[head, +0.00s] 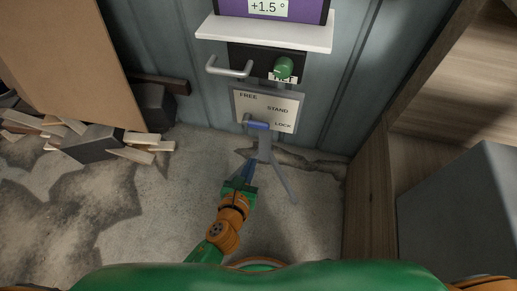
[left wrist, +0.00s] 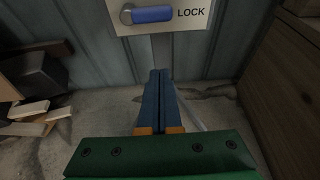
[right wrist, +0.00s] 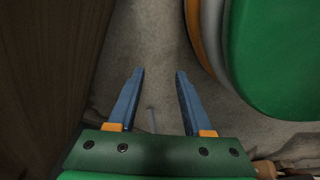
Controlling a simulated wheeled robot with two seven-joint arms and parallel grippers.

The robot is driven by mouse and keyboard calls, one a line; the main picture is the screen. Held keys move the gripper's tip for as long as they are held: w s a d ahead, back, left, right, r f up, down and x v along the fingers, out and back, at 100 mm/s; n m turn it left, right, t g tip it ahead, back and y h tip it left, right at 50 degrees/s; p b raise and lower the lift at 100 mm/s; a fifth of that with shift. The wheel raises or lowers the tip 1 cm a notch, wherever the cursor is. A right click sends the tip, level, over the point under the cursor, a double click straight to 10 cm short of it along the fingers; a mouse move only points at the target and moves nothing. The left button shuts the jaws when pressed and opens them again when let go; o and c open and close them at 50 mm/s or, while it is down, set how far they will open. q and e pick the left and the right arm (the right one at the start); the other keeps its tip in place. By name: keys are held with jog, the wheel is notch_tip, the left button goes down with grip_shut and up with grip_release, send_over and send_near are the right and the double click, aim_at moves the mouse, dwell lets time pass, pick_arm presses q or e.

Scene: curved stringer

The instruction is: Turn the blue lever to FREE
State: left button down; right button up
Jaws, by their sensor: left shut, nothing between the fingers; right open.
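The blue lever (head: 258,126) is on a pale plate (head: 287,116) marked FREE, STAND and LOCK. Its grey pivot is at the left end, and the handle points right, toward the LOCK side. In the left wrist view the lever (left wrist: 152,14) lies nearly level, with LOCK to its right. My left gripper (head: 249,165) is shut and empty, below and in front of the lever, apart from it; its blue fingers (left wrist: 159,74) lie together. My right gripper (right wrist: 158,75) is open and empty over the floor, outside the head view.
Above the plate are a grey bar handle (head: 229,68), a green knob (head: 283,67) and a white shelf (head: 264,33) under a purple display reading +1.5°. A grey stand (head: 275,165) is below the plate. Wood scraps (head: 140,152) lie left; a wooden panel (head: 370,205) stands right.

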aim_at(256, 122)
pick_arm(q)
jog(key=shift+r, duration=0.2)
pick_arm(e)
jog(key=shift+r, duration=0.1)
pick_arm(q)
jog(key=shift+w, duration=0.1)
jog(key=f+b+x, duration=0.1)
jog(key=b+x, duration=0.4)
jog(key=x, duration=0.5)
notch_tip(256, 122, up, 5)
jog(key=p, duration=0.3)
pick_arm(e)
jog(key=shift+w+a+f, duration=0.25)
jog(key=shift+w+a, duration=0.65)
jog(key=shift+w, duration=0.1)
pick_arm(q)
jog(key=shift+r, duration=0.1)
pick_arm(e)
jog(key=shift+r, duration=0.1)
